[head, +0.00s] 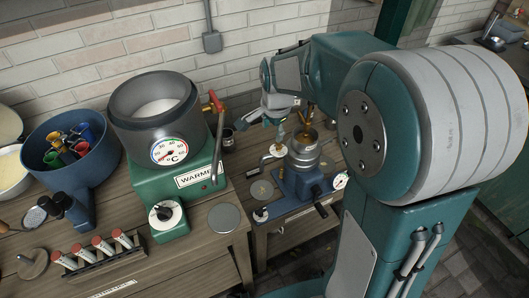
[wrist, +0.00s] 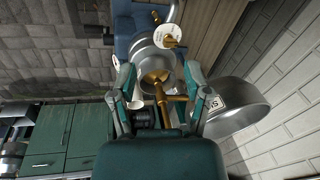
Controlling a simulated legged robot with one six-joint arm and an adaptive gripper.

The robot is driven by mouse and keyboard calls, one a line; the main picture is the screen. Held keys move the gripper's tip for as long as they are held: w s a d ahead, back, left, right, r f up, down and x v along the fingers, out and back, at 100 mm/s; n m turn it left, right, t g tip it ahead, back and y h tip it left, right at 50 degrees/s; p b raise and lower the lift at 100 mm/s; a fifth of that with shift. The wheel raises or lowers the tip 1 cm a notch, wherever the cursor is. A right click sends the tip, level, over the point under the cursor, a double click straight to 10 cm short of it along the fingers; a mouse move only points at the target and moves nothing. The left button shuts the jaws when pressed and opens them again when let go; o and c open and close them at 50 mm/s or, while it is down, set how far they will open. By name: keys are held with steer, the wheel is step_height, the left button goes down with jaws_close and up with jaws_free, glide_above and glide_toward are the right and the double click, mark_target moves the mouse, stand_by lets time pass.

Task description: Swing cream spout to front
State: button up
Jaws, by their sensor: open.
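A cream separator with a silver metal bowl (head: 303,152) on a blue base (head: 303,188) stands on the lower bench, right of the warmer. Brass parts rise from its top, including a brass spout (head: 306,127). In the wrist view a brass cup and pipe (wrist: 160,90) lie between my fingers, over the silver body (wrist: 148,52); I cannot tell for sure which brass part is the cream spout. My gripper (wrist: 160,72) is open, with one finger on each side of the brass, and I see no clear contact. In the head view my arm partly hides the separator's surroundings.
A green warmer (head: 178,182) with a dial and a grey pot stands left of the separator. A blue tub (head: 68,150) of coloured tools and a tube rack (head: 98,258) are farther left. A steel bowl (wrist: 240,112) is close on the right in the wrist view. The brick wall is behind.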

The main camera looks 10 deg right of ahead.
mark_target(266, 155)
steer(key=w+f+m, duration=0.1)
steer(key=w+f, duration=0.1)
steer(key=f, duration=0.4)
steer(key=w+f+m, duration=0.2)
steer(key=f, duration=0.5)
steer(key=w+f+m+g, duration=0.1)
steer(key=w+f, duration=0.2)
steer(key=f, duration=0.3)
steer(key=shift+d+f, duration=0.1)
steer(key=shift+f, duration=0.1)
steer(key=shift+c, duration=0.2)
jaws_close()
